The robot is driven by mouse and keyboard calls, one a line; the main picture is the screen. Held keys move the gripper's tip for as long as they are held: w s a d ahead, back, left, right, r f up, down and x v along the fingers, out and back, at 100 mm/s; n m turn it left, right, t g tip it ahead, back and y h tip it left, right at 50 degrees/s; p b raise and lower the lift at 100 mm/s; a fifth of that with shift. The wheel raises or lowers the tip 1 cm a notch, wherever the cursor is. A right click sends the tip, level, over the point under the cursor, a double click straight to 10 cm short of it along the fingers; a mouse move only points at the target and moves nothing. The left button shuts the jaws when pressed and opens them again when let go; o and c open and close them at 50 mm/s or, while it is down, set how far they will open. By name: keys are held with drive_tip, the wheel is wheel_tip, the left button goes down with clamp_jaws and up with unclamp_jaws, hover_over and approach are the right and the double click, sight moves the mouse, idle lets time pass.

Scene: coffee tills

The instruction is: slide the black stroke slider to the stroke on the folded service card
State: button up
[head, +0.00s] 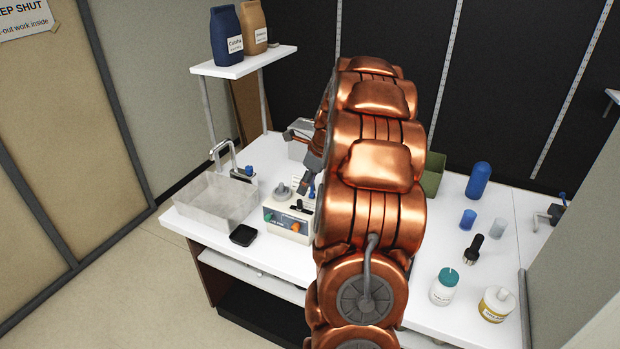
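A cream dosing machine (285,222) stands on the white counter, left of my copper arm. Its front carries small green and orange controls, and a grey round knob stands on its top. A small dark part at the top right of the machine may be the black stroke slider, but it is too small to be sure. My gripper (306,184) is just above that right side, partly hidden behind my arm. I cannot tell whether its fingers touch anything or how wide they are. I cannot make out the folded service card.
Left of the machine are a pale sink basin (215,200) with a tap and a black square pad (243,235). A shelf (245,63) with two bags is above. Bottles, cups and a green bin (433,174) stand right of my arm, which hides the counter's middle.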

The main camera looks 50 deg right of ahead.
sight(301, 200)
drive_tip(key=shift+m, duration=0.3)
drive_tip(key=b+x, duration=0.1)
drive_tip(key=x, duration=0.1)
drive_tip(key=b+x, duration=0.2)
drive_tip(key=x, duration=0.1)
drive_tip(key=d+b+x, duration=0.1)
drive_tip(key=x, duration=0.1)
drive_tip(key=shift+f, duration=0.45)
drive_tip(key=shift+w, duration=0.1)
drive_tip(key=shift+c, duration=0.3)
clamp_jaws()
